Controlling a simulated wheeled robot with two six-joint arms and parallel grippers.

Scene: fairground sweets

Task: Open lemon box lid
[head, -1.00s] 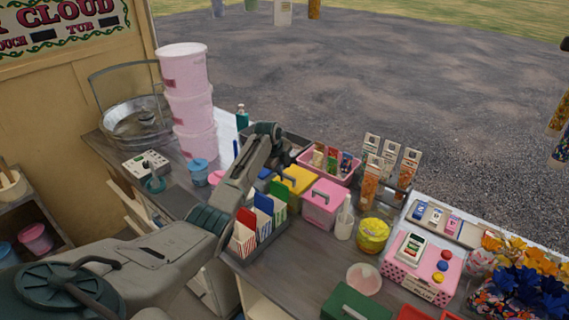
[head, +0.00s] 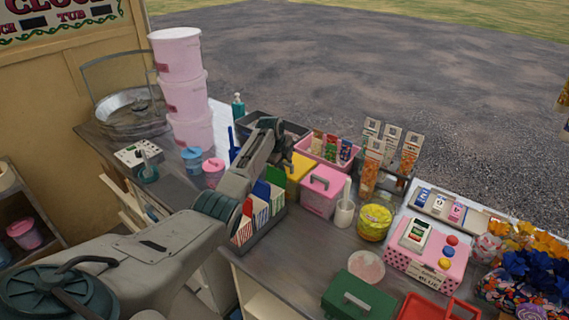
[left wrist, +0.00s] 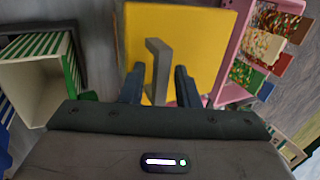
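The lemon box is the yellow box (head: 297,179), partly hidden behind my left arm in the head view. Its yellow lid (left wrist: 205,40) fills the upper middle of the left wrist view and looks closed. A grey handle (left wrist: 158,68) stands up from the lid. My left gripper (left wrist: 159,85) is open, with one dark finger on each side of the handle and visible gaps between. In the head view my left gripper (head: 283,152) is over the back part of the yellow box. My right gripper is not in view.
A pink box (head: 322,190) with a handle stands right beside the lemon box. A pink basket of packets (head: 330,150) lies behind. A rack of striped cartons (head: 262,215) is in front. A green box (head: 357,297) stands at the counter's front.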

